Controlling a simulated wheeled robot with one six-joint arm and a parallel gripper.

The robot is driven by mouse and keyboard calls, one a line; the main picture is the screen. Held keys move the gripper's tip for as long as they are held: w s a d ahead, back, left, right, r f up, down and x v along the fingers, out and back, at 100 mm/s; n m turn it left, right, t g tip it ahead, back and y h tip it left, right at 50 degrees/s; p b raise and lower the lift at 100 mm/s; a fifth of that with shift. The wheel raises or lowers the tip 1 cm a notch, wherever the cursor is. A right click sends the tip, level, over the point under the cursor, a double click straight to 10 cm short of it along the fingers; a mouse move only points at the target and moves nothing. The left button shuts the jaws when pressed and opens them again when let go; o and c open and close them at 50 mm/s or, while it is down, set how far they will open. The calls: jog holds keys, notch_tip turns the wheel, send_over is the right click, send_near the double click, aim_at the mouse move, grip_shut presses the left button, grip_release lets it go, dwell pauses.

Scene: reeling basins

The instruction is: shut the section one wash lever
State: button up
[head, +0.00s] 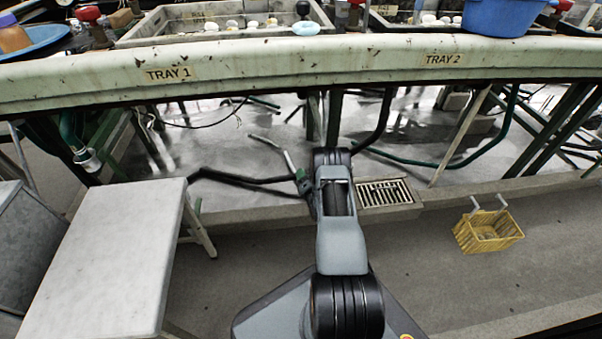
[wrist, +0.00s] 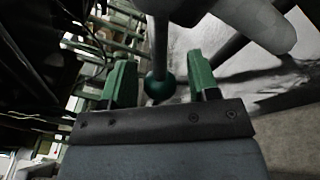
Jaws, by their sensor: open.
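My gripper (wrist: 160,68) is open, with one green finger on each side of the knob. The knob appears between the fingers, apart from both; its exact depth is hard to judge. A thick grey rounded part (wrist: 252,22) lies just beyond the right finger. In the head view my arm reaches under the basin bench, and a thin pale metal rod (head: 288,160) shows left of its end. The knob and most of my gripper are hidden there. No section number is readable on the lever.
The long bench edge (head: 300,70) with TRAY 1 and TRAY 2 labels crosses above my arm. Dark pipes and green legs stand beneath it. A white-topped table (head: 105,255) is at left. A floor grate (head: 385,193) and a yellow basket (head: 487,232) lie right.

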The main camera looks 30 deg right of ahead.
jog(key=shift+w+d, duration=0.2)
jog(key=shift+w, duration=0.4)
grip_shut()
